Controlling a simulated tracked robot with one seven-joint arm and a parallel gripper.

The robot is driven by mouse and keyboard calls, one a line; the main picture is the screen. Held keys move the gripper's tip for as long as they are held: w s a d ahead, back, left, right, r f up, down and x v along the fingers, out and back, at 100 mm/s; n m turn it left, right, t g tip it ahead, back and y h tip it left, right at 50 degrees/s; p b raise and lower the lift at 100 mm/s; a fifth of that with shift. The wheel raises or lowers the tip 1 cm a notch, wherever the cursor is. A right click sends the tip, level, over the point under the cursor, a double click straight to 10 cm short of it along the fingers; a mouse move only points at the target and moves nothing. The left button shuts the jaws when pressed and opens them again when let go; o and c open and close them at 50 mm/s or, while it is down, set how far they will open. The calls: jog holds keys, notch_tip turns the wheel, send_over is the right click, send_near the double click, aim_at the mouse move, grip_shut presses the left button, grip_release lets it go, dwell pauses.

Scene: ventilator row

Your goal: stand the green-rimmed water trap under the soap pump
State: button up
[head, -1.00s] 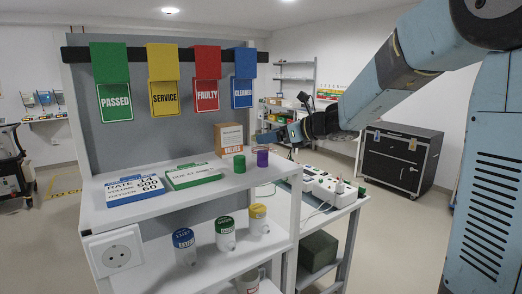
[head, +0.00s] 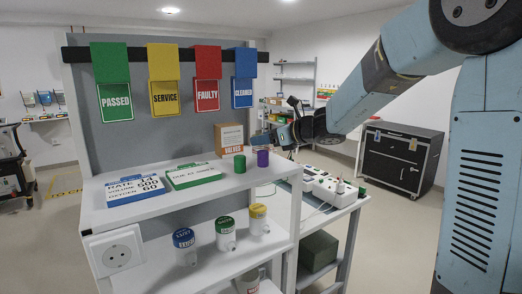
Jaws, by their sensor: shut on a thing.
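The green-rimmed water trap (head: 225,235) is a white cup with a green top. It stands upright on the lower shelf between a blue-topped one (head: 184,246) and a yellow-topped one (head: 259,220). My gripper (head: 282,138) is beyond the right end of the upper shelf, well above and to the right of these traps. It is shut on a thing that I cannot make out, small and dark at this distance. I cannot pick out a soap pump with certainty; small dispensers (head: 45,98) hang on the far left wall.
The upper shelf (head: 110,212) holds blue and green label boards, a cardboard box (head: 229,138), a green cylinder (head: 239,163) and a purple cylinder (head: 263,158). A side table (head: 330,205) carries a white power strip (head: 325,187). A black cabinet (head: 400,157) stands behind.

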jog(key=shift+c, duration=1.3)
jog(key=shift+r, duration=0.2)
jog(key=r, duration=0.3)
jog(key=shift+s+d+r, duration=0.1)
jog(key=shift+d+r, duration=0.15)
jog(key=shift+d, duration=0.05)
jog(key=s+d+r, duration=0.6)
jog(key=d+r, duration=0.3)
jog(key=d, duration=0.3)
jog(key=shift+r, duration=0.1)
